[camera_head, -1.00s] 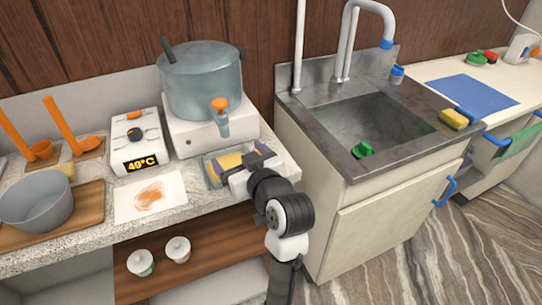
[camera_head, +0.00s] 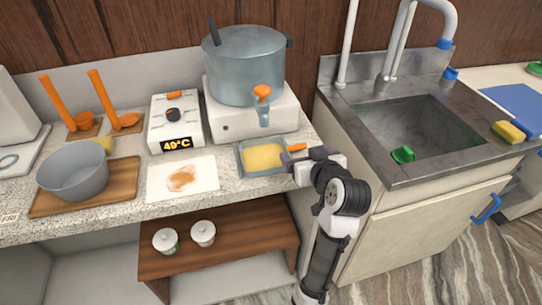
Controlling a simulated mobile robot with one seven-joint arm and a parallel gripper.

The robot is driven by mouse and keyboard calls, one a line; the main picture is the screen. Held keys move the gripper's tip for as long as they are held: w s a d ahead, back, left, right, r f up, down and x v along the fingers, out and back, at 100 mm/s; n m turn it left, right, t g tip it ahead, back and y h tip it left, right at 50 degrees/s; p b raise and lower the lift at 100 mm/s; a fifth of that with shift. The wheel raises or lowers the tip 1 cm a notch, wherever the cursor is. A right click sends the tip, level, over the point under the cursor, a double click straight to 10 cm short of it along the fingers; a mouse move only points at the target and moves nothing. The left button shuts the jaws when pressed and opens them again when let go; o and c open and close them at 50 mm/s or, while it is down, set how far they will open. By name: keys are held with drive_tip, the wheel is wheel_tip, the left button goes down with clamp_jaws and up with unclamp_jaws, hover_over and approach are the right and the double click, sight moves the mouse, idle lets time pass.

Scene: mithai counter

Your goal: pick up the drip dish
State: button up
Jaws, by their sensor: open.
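The drip dish (camera_head: 262,157) is a shallow, clear blue-grey rectangular dish with a yellow layer in it. It sits on the speckled counter below the pot's tap. My gripper (camera_head: 291,154) is at the dish's right edge, with its fingers open. One dark finger overlaps the dish's right rim in the picture; I cannot tell whether it touches. The gripper hides part of that rim, and nothing is seen held.
The pot (camera_head: 247,65) with its orange-handled tap (camera_head: 263,98) stands on a white burner (camera_head: 235,122) behind the dish. A stained white sheet (camera_head: 182,179) lies left. The sink (camera_head: 420,135) is right. A lower shelf (camera_head: 225,236) holds two lidded cups.

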sight(297, 146)
drive_tip(key=x, duration=0.1)
drive_tip(key=p+x, duration=0.1)
drive_tip(key=x, duration=0.1)
drive_tip(key=p+x, duration=0.1)
drive_tip(key=shift+w+a+r, duration=0.15)
drive_tip(key=shift+w+a, duration=0.2)
drive_tip(key=shift+w, duration=0.05)
drive_tip(key=shift+w+f, duration=0.25)
drive_tip(key=shift+w, duration=0.1)
drive_tip(key=c, duration=1.1)
drive_tip(key=shift+a+r, duration=0.1)
drive_tip(key=shift+r, duration=0.05)
